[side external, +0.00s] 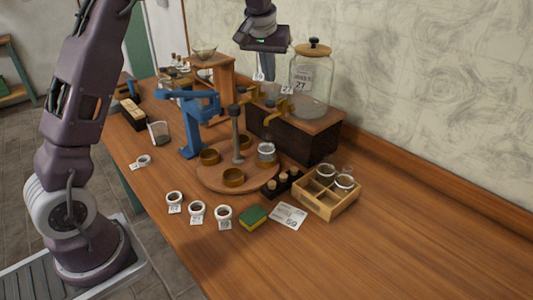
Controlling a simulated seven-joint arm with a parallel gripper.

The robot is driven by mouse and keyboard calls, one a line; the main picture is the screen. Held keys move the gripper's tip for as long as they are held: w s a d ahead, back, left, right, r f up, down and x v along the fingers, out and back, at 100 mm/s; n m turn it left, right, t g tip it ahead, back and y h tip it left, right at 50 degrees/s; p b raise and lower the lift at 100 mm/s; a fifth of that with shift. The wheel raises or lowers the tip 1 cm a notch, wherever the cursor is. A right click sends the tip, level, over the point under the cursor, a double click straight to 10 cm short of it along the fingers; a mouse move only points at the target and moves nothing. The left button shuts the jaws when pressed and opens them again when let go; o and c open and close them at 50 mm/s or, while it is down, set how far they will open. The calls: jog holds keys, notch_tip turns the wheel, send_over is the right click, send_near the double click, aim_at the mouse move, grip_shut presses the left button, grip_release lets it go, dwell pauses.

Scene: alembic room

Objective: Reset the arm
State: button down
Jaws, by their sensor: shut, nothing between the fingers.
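My gripper (268,72) hangs above the back part of the wooden table (390,245), pointing down, with its fingers together and nothing visible between them. It is in front of the wall and left of a large glass jar (314,75) with a wooden lid and a tag. The fingertips are close above the dark wooden stand (310,138) and its brass-coloured taps; whether they touch anything there cannot be told. My arm rises from its base at the left and leaves the picture at the top.
A round wooden board (215,182) with cups and a post is mid-table, beside a blue clamp-like stand (187,110). A divided wooden box (327,203) holds small jars. A green and yellow sponge (252,217), a card (289,216) and small tagged cups are in front. The table's right is clear.

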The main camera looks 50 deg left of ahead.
jog(key=shift+s+d+r, duration=0.1)
jog(key=shift+r, duration=0.3)
jog(key=s+d+r+m+h, duration=0.1)
jog(key=s+d+r, duration=0.15)
jog(key=s, duration=0.35)
jog(key=s+d+r+m+t, duration=0.1)
jog(key=s+d+r, duration=0.1)
jog(key=s+d, duration=0.35)
jog(key=s+d+r+m+h, duration=0.1)
jog(key=s+d+r, duration=0.1)
jog(key=s, duration=0.6)
jog(key=s+d+f+m, duration=0.1)
jog(key=s+d+f, duration=0.1)
jog(key=s, duration=0.6)
jog(key=s+d+f+m, duration=0.2)
jog(key=s+f, duration=0.3)
jog(key=s, duration=0.4)
jog(key=shift+d+t, duration=0.3)
jog(key=shift+d, duration=0.2)
